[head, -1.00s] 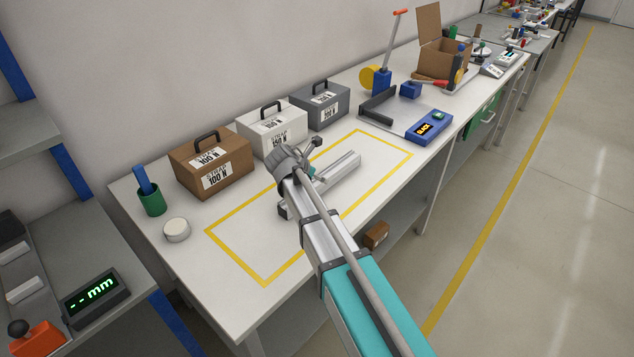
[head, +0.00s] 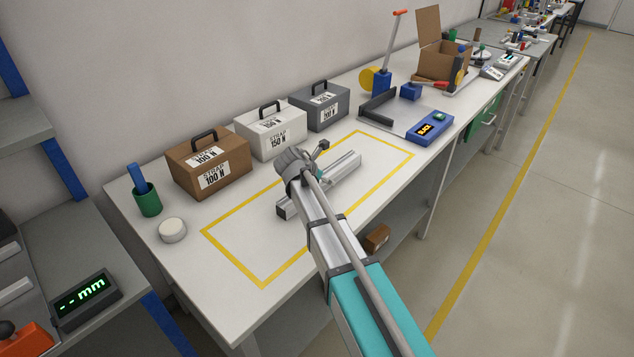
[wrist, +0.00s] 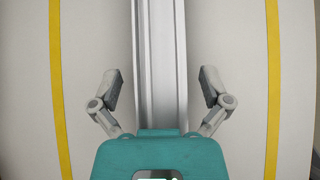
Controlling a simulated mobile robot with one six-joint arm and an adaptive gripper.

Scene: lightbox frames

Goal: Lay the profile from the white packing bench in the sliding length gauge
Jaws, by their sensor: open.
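The profile (head: 341,172) is a silver grooved bar lying on the white packing bench (head: 240,318), inside a yellow taped rectangle. My arm hides part of it in the head view. In the wrist view the profile (wrist: 161,60) runs lengthwise through the middle. My gripper (wrist: 161,90) is open, one finger on each side of the bar with a gap to it on both sides. In the head view the fingers are mostly hidden by my wrist. At the lower left stands a grey bench with a display reading "-- mm" (head: 84,295); it seems to belong to the length gauge, only partly in view.
Brown (head: 206,168), white (head: 270,135) and grey (head: 321,108) strap boxes line the wall side. A green cup (head: 147,200) and a white round tub (head: 172,230) stand at the near left. A blue device (head: 430,128) with a flat plate is beyond the taped area.

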